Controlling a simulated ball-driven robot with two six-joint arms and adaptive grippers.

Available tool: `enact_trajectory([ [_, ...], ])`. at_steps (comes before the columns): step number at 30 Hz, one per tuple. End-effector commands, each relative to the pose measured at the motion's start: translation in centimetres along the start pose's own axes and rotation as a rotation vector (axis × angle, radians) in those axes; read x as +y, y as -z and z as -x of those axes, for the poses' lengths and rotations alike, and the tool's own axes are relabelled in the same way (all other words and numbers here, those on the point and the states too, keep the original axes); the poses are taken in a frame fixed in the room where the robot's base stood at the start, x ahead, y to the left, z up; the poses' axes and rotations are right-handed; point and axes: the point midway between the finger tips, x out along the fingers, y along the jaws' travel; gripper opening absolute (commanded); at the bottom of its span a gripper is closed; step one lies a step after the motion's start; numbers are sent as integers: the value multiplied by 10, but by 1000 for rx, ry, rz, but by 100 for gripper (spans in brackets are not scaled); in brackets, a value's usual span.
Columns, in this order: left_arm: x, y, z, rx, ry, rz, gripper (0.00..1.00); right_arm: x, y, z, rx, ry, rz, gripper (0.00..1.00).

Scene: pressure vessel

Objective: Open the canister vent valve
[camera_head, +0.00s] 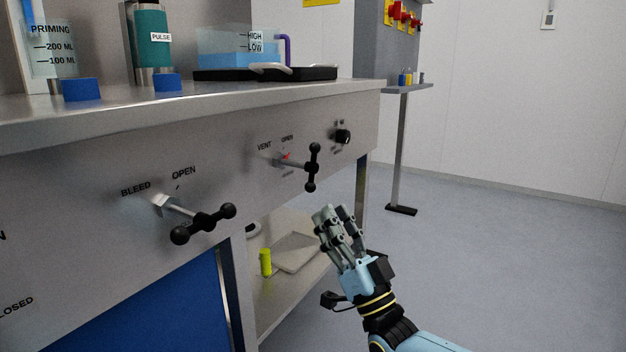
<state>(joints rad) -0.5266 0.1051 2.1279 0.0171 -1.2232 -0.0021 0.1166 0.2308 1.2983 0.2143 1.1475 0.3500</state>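The vent valve has a black T-shaped handle (313,168) on a metal stem, on the bench's front panel under the labels VENT and OPEN. Its handle bar stands nearly upright. A small red mark shows behind the stem. My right gripper (338,214) is below and slightly right of this handle, apart from it, with its fingers extended upward. It looks open, with nothing between the fingers. My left gripper is not in view. The teal canister (151,42) labelled PULSE stands on the bench top.
The bleed valve handle (204,223) sticks out of the panel at the left, its bar tilted. A black knob (343,136) is right of the vent valve. A lower shelf (275,292) holds a yellow-green cylinder (265,262). The floor at right is clear.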

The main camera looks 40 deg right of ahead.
Motion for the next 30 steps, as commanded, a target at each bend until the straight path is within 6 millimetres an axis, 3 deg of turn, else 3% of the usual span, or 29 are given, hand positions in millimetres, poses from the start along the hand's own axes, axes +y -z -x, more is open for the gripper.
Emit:
enact_trajectory([
  [15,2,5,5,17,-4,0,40,0,1,-89,2,3,2,36],
  [21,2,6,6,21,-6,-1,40,0,1,-104,0,2,2,36],
  [29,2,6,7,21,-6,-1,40,0,1,-105,0,2,2,36],
  [30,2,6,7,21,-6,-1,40,0,1,-105,0,2,2,31],
])
